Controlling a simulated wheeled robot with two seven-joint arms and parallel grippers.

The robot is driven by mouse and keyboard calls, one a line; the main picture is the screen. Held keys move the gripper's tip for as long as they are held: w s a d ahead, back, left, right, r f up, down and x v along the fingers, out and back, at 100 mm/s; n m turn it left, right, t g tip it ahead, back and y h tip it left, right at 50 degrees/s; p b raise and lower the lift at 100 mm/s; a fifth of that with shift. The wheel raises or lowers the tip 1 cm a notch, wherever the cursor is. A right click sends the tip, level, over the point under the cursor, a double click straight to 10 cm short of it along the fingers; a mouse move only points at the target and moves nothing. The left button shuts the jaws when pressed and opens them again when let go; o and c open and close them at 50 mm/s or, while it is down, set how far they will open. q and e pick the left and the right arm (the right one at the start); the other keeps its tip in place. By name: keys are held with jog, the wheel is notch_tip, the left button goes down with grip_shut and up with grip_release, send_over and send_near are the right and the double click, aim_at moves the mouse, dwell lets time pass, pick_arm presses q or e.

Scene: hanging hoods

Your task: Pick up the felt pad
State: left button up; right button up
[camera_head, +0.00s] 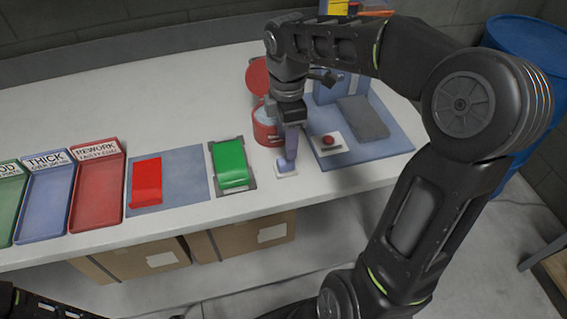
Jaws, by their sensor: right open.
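My right gripper (289,152) reaches down from above near the front edge of the white table. Its fingers point downward and are open. Directly at the fingertips is a small blue pad on a white base (289,174), which seems to be the felt pad. The fingers partly cover it, and I cannot tell whether they touch it. My left gripper is not in view; only a dark part of my left arm shows at the bottom left corner.
A red round tin (266,131) stands just behind the right gripper. To the right, a blue mat (385,148) holds a red button (328,141), a grey slab (362,117) and a blue box. Left are a green block (231,163), a red block (146,181) and labelled trays (97,207).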

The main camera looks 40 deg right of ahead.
aim_at(286, 161)
jog(key=shift+w+f, duration=0.1)
jog(key=shift+f, duration=1.25)
jog(key=shift+f+p, duration=0.3)
jog(key=shift+f, duration=2.35)
grip_shut()
